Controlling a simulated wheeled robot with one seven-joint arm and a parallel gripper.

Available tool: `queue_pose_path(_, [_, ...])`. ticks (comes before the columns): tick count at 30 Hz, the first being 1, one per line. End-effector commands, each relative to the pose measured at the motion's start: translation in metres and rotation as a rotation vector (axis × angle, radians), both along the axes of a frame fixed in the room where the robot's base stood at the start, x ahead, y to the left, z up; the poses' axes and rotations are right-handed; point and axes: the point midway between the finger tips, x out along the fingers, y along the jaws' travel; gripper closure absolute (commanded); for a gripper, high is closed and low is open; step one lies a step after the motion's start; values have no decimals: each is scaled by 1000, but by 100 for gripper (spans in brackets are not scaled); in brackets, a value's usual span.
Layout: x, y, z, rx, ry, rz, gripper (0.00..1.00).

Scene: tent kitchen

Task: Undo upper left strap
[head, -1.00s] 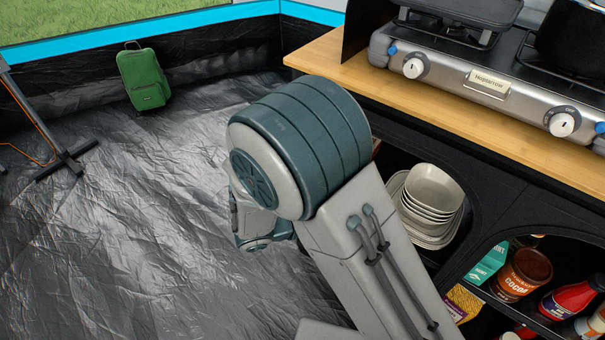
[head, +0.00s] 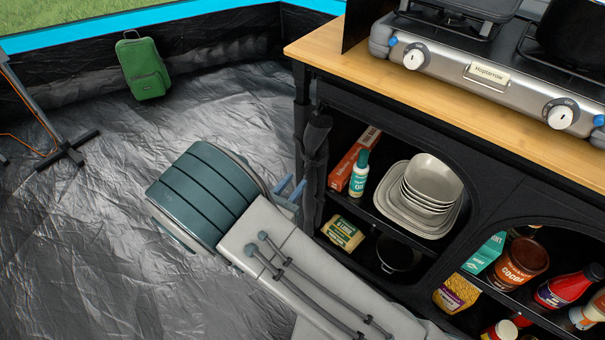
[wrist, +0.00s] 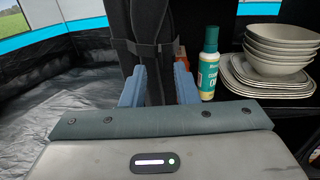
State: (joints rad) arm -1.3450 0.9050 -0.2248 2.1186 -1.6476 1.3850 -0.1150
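The rolled-up black fabric cover (head: 314,175) hangs upright at the left front of the kitchen cabinet; it also shows in the wrist view (wrist: 148,22). A dark strap (wrist: 155,49) runs around the roll, just above my fingertips in the wrist view. My gripper (wrist: 159,78) is open, with one blue finger on each side of the roll's lower visible part. I cannot tell whether the fingers touch it. In the head view my gripper (head: 291,190) shows partly behind my arm, close to the roll's left side. Any strap fastening is too dark to make out.
The cabinet shelf right of the roll holds a green-capped bottle (head: 359,174), a red-brown box (head: 352,160) and stacked bowls (head: 432,180). A stove (head: 480,70) stands on the wooden top (head: 400,85).

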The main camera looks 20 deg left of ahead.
Motion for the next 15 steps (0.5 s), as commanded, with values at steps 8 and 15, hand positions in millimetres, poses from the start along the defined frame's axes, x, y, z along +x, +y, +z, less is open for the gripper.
queue_pose_path(8, [41, -11, -1, 2, -1, -2, 73])
queue_pose_path(15, [49, -13, 0, 1, 2, 0, 73])
